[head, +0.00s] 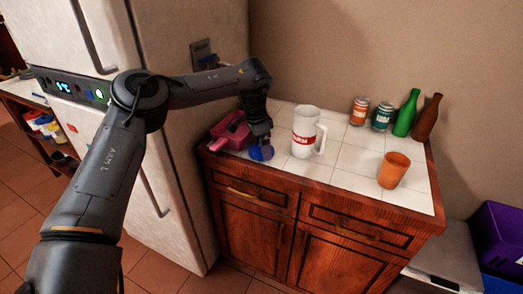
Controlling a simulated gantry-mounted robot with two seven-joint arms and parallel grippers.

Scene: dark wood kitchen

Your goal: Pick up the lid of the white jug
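The white jug (303,142) stands upright on the tiled counter, with a red label band and a handle on its right side. No lid can be made out on its top. A small round blue object (262,152), possibly the lid, lies at the counter's front edge, left of the jug. My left gripper (260,139) points down right above the blue object, touching it or very close. Its fingers are small and dark, so I cannot tell whether they are closed on it. My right gripper is out of view.
A pink-red container (231,131) is just left of my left gripper. An orange cup (394,170) stands at the right front. Two cans (382,115), a green bottle (407,114) and a brown bottle (428,118) stand at the back right. The counter's middle is clear.

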